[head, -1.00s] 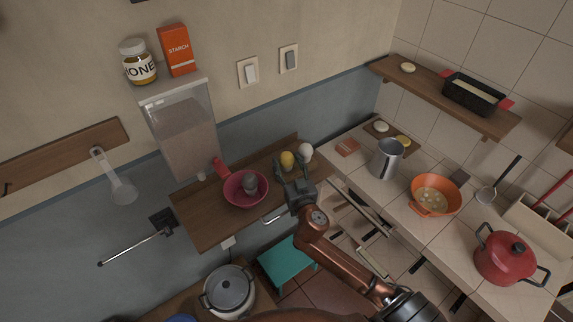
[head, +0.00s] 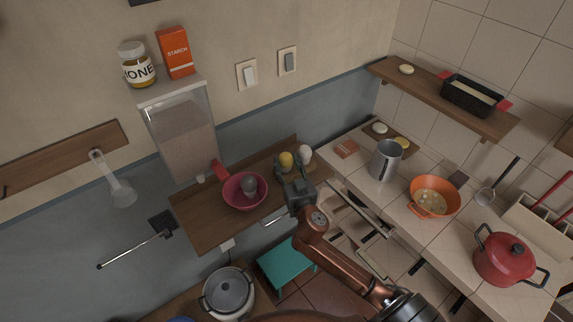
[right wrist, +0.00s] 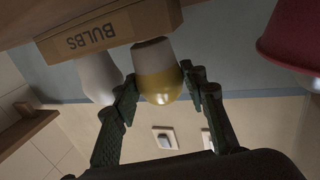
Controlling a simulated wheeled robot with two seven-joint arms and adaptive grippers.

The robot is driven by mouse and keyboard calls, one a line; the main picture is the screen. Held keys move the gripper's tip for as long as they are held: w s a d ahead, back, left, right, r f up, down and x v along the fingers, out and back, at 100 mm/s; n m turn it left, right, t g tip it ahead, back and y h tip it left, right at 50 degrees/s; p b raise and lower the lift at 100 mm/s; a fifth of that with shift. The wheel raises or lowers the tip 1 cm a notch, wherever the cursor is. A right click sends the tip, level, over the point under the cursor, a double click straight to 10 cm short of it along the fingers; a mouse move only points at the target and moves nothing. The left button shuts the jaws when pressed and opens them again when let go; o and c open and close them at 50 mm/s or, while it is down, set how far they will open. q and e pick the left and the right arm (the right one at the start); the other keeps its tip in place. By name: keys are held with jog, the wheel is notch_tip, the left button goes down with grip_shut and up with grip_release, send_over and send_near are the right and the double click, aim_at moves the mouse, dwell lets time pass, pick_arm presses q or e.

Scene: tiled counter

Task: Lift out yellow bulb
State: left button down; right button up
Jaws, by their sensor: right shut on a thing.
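The yellow bulb (head: 286,159) is at the back of the wooden wall shelf. In the right wrist view the yellow bulb (right wrist: 158,86) sits between the two dark green fingers of my right gripper (right wrist: 165,88), which is shut on it. Its pale base points at the box marked BULBS (right wrist: 110,32); I cannot tell whether the base is still inside the box. A white bulb (head: 305,152) stands beside it, just right of my right gripper (head: 288,170) in the head view. The white bulb (right wrist: 96,76) is partly behind a finger in the wrist view. My left gripper is not in view.
On the shelf (head: 205,228), left of the gripper, a pink bowl (head: 236,198) holds a grey cup. A clear dispenser (head: 182,135) hangs on the wall at the back left. The tiled counter at right carries a metal jug (head: 385,162) and an orange pan (head: 440,185).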

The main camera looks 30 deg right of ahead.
notch_tip(320, 180, up, 3)
jog(key=shift+f, duration=0.2)
jog(key=s+a+r+p, duration=0.1)
jog(key=s+a+r, duration=0.1)
jog(key=s+r, duration=0.3)
jog(key=s+a+r+p, duration=0.2)
jog(key=s+a+r, duration=0.1)
jog(key=s, duration=0.4)
jog(key=shift+s+a+r, duration=0.35)
jog(key=shift+s+r, duration=0.05)
jog(key=shift+r, duration=0.5)
